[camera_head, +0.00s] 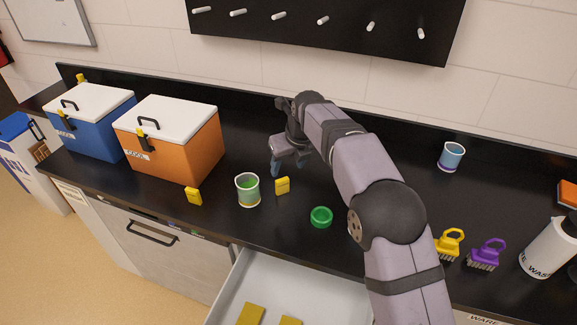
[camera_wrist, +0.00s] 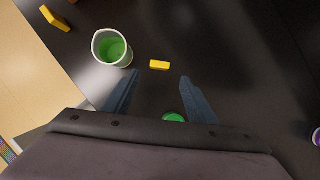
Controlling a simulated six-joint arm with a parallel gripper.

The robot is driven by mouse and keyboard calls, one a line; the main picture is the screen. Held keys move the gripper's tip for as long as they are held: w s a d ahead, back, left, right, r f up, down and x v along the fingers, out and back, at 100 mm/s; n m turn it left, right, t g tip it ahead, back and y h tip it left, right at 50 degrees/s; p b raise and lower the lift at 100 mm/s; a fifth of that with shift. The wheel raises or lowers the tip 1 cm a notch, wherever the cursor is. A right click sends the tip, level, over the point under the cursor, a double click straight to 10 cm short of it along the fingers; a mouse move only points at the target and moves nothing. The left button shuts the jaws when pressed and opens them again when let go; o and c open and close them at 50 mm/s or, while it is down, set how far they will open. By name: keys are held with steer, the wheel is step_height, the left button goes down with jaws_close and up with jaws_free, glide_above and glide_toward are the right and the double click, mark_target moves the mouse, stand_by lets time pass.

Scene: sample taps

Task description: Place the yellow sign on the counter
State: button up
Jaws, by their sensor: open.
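Several small yellow pieces could be the yellow sign; I cannot tell which one is meant. One yellow piece (camera_head: 282,185) stands on the black counter (camera_head: 350,240) beside a cup; it also shows in the wrist view (camera_wrist: 160,65), just beyond and between my fingertips. Another yellow piece (camera_head: 194,196) stands near the counter's front edge, left of the cup, and in the wrist view (camera_wrist: 55,18) at the top left. More flat yellow pieces (camera_head: 250,314) lie in the open drawer. My gripper (camera_head: 288,165) is open and empty above the counter; its blue fingers are spread in the wrist view (camera_wrist: 158,76).
A white cup with green inside (camera_head: 248,190) and a green ring (camera_head: 321,217) stand close to my gripper. Orange (camera_head: 172,150) and blue (camera_head: 90,128) coolers stand left. Yellow (camera_head: 449,243) and purple (camera_head: 487,254) brushes and a bluish cup (camera_head: 452,156) are right. The drawer (camera_head: 262,278) is open.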

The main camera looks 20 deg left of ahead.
steer(key=shift+r, duration=0.2)
steer(key=shift+d, duration=0.15)
steer(key=s+d+f+n+h, duration=0.1)
steer(key=s+d+n, duration=0.25)
steer(key=d, duration=0.45)
steer(key=s+d+n+g, duration=0.1)
steer(key=s+d+n, duration=0.1)
steer(key=d+n, duration=0.4)
steer(key=s+d+f+n+h, duration=0.1)
steer(key=s+d+n, duration=0.15)
steer(key=d, duration=0.65)
steer(key=s+d+f+n+g, duration=0.1)
steer(key=s+d+f+n, duration=0.1)
steer(key=s+d+n, duration=0.5)
steer(key=s+d+f+n+g+h, duration=0.1)
steer(key=s+d+f+n, duration=0.2)
steer(key=s+d+n, duration=0.4)
steer(key=s+n, duration=0.1)
steer(key=s, duration=0.7)
steer(key=shift+f, duration=0.35)
